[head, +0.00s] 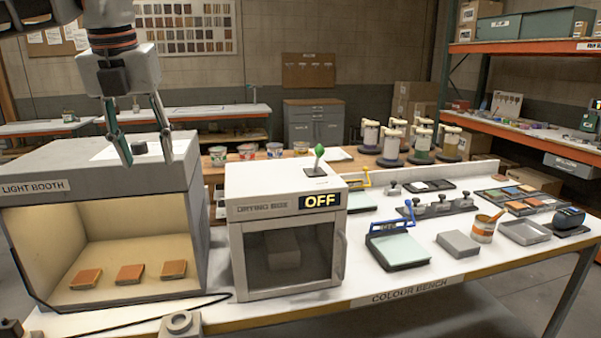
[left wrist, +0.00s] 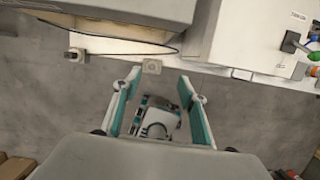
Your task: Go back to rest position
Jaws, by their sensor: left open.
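My left gripper (head: 146,158) hangs from the upper left in the head view, fingers pointing down and spread, with nothing between them. In the picture it overlaps the top of the light booth (head: 35,187). In the left wrist view my left gripper (left wrist: 159,80) shows two teal-padded fingers apart, with grey floor (left wrist: 240,120) and part of my own body behind them. The bench edge lies beyond the fingertips there.
A white drying box (head: 237,245), its display reading OFF, stands right of the light booth on the colour bench (head: 350,290). A small grey block (head: 180,323) sits at the bench's front edge. Trays, a paint tin (head: 483,229) and presses fill the bench's right.

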